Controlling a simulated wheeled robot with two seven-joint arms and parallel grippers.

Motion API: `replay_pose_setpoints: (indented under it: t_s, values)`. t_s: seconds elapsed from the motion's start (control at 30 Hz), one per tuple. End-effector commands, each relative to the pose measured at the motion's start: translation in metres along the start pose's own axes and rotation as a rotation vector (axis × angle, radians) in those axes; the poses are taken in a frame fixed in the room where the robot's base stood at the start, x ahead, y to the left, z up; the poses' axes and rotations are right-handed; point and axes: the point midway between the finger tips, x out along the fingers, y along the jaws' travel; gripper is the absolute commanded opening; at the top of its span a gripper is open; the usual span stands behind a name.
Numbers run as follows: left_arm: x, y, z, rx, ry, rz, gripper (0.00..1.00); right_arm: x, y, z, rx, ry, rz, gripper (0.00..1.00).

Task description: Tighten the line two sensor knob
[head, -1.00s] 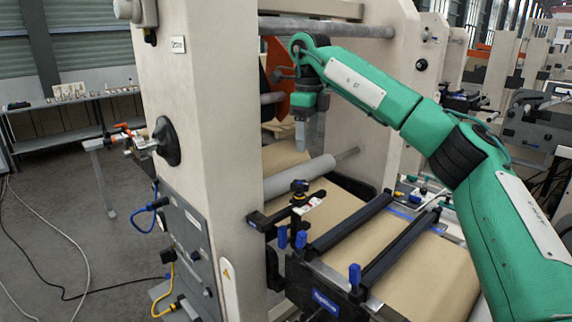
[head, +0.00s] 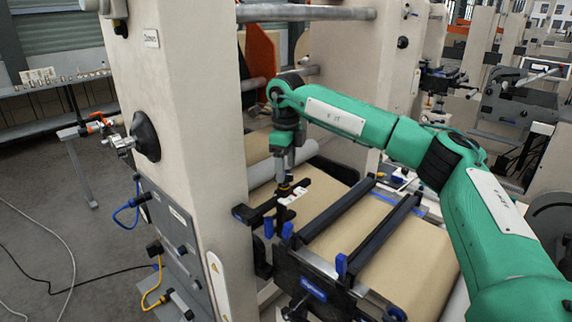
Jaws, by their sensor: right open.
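The sensor knob (head: 284,189) is small and dark, on top of the sensor bracket with a white label (head: 293,196) at the left end of the web table. My right gripper (head: 284,177) points straight down directly over the knob, with its fingertips at or around the knob's top. The jaws are open, but their gap hardly shows from this side. The gripper hides the knob's upper part, and I cannot tell whether the fingers touch it. My left gripper is out of view.
Brown kraft web (head: 405,262) runs under two black bars (head: 335,207) with blue knobs (head: 341,265). A tall beige machine frame (head: 182,110) stands close at the left of the gripper. A grey roller (head: 262,171) lies behind it.

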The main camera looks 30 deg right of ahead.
Motion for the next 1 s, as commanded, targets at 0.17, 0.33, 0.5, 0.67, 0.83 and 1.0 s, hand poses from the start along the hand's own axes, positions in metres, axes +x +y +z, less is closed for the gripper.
replay_pose_setpoints:
  t_s: [0.17, 0.33, 0.5, 0.67, 0.83, 1.0]
  values:
    - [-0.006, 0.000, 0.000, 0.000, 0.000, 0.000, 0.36, 0.014, 0.000, 0.000, 0.000, 0.001, 0.000, 0.67]
    - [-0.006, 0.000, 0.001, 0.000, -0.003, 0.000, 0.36, 0.018, 0.000, 0.000, 0.000, 0.001, 0.000, 0.67]
    - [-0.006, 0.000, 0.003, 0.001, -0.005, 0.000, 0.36, 0.018, 0.000, 0.000, 0.000, 0.001, 0.000, 0.63]
    - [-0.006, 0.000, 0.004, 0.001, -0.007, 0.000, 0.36, 0.018, 0.000, 0.000, 0.000, 0.001, 0.000, 0.31]
    - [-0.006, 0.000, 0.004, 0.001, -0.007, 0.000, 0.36, 0.018, 0.000, 0.000, 0.001, 0.000, 0.000, 0.22]
    - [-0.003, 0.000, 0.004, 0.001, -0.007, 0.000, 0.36, 0.018, 0.000, 0.000, 0.026, 0.000, 0.000, 0.22]
